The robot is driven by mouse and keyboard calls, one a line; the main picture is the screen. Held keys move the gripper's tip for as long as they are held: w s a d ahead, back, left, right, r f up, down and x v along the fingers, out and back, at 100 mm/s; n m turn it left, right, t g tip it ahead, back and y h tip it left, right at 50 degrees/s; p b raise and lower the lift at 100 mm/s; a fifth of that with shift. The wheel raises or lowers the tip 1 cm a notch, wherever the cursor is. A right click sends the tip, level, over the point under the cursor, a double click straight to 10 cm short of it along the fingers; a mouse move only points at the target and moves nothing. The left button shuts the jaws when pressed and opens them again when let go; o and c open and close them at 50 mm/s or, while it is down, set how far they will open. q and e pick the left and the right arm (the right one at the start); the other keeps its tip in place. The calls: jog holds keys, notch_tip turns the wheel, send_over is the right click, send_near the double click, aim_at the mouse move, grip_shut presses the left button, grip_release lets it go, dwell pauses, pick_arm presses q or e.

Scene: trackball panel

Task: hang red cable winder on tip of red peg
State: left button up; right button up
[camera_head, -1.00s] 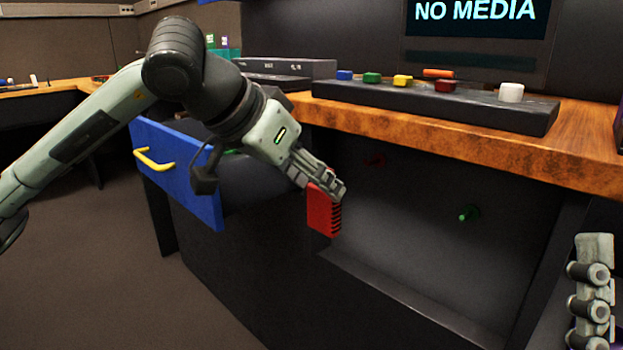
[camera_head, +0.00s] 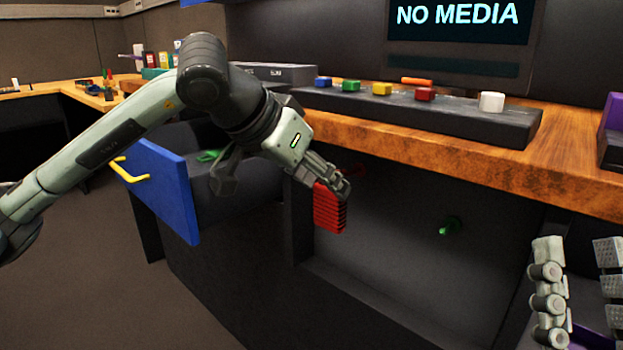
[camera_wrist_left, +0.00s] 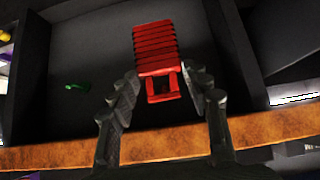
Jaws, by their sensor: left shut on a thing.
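My left gripper (camera_head: 335,184) is shut on the red cable winder (camera_head: 330,212), a ribbed red block that hangs below the fingers in front of the recess under the counter. The left wrist view shows the winder (camera_wrist_left: 155,48) with a square loop at its near end, between the two fingers (camera_wrist_left: 163,84). The red peg (camera_head: 357,170) on the recess's back wall is just right of the gripper and partly hidden by it; I cannot tell the depth gap between winder and peg. My right gripper (camera_head: 580,285) is at the lower right, fingers apart, nothing visible between them.
A green peg (camera_head: 450,226) sticks out of the wall right of the red one. The wooden counter edge (camera_head: 420,148) overhangs the recess. An open blue drawer (camera_head: 165,190) with a yellow handle stands left of the gripper. A black panel with coloured buttons (camera_head: 450,112) lies on the counter.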

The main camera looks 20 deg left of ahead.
aim_at(344, 174)
pick_arm(q)
jog(key=shift+w+d+f+p, duration=0.1)
jog(key=shift+w+d+p, duration=0.2)
jog(key=shift+w, duration=0.45)
jog(key=shift+w+d+p, duration=0.15)
jog(key=shift+w+d, duration=0.15)
jog(key=shift+w, duration=0.45)
jog(key=shift+w+d+f, duration=0.1)
jog(key=shift+w+d, duration=0.15)
jog(key=shift+w, duration=0.45)
jog(key=shift+w+d+f, duration=0.15)
jog(key=shift+w+f, duration=0.25)
jog(key=shift+w, duration=0.05)
jog(key=shift+w+b, duration=0.1)
jog(key=shift+b, duration=0.25)
pick_arm(e)
jog(key=shift+w+a+f+g, duration=0.15)
jog(key=shift+w+f+g, duration=0.1)
jog(key=shift+f+g, duration=0.05)
pick_arm(q)
jog(key=o, duration=1.2)
jog(key=shift+o, duration=0.2)
